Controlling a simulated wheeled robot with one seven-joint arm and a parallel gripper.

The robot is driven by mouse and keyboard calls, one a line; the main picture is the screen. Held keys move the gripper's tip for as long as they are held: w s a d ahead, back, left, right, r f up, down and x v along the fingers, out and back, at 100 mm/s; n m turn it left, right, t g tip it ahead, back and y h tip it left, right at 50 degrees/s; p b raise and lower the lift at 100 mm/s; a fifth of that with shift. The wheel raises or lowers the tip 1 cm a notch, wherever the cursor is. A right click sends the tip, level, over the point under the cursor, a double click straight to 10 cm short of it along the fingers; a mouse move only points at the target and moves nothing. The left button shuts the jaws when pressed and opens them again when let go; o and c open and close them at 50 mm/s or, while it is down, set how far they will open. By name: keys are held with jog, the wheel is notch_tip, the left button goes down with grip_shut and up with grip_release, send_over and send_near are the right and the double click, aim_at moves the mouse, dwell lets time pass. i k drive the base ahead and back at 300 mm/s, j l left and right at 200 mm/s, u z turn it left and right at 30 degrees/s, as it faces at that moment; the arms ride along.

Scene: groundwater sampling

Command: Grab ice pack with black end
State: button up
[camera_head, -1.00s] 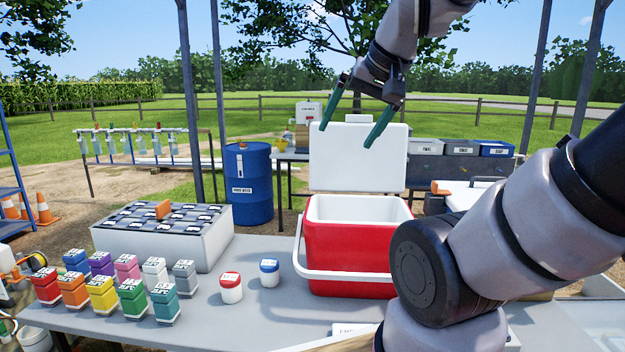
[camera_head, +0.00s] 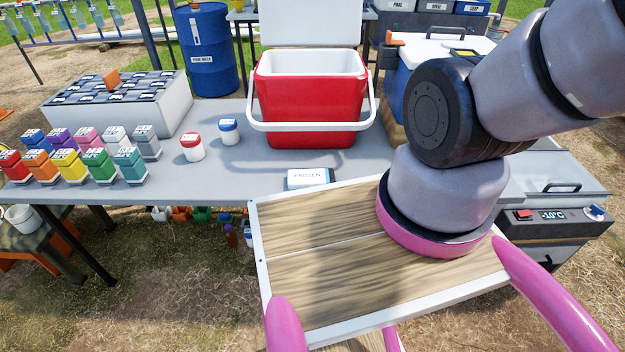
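No ice pack with a black end can be made out. A white block marked "FROZEN" (camera_head: 309,178) lies at the table's front edge, just behind my wooden deck; a blue edge shows at its right, and I cannot tell if it is an ice pack. A red cooler (camera_head: 311,105) with a white inside stands open at the back of the table, its white handle lowered in front. The cooler's inside looks empty where visible. My gripper is out of view; only my upper arm shows at the right.
The grey table (camera_head: 230,175) holds several coloured, labelled blocks (camera_head: 70,163), a red-lidded jar (camera_head: 192,149), a blue-lidded jar (camera_head: 229,132) and a white box (camera_head: 165,110) with dark compartments. A freezer (camera_head: 560,225) reading -10°C stands at right. A blue drum (camera_head: 207,55) stands behind.

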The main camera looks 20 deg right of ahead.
aim_at(298, 178)
jog(key=j+z, duration=0.35)
jog(key=k+j+z, duration=0.1)
jog(key=z, duration=0.25)
jog(key=j+z, duration=0.35)
jog(key=i+l, duration=0.05)
jog(key=l, duration=0.05)
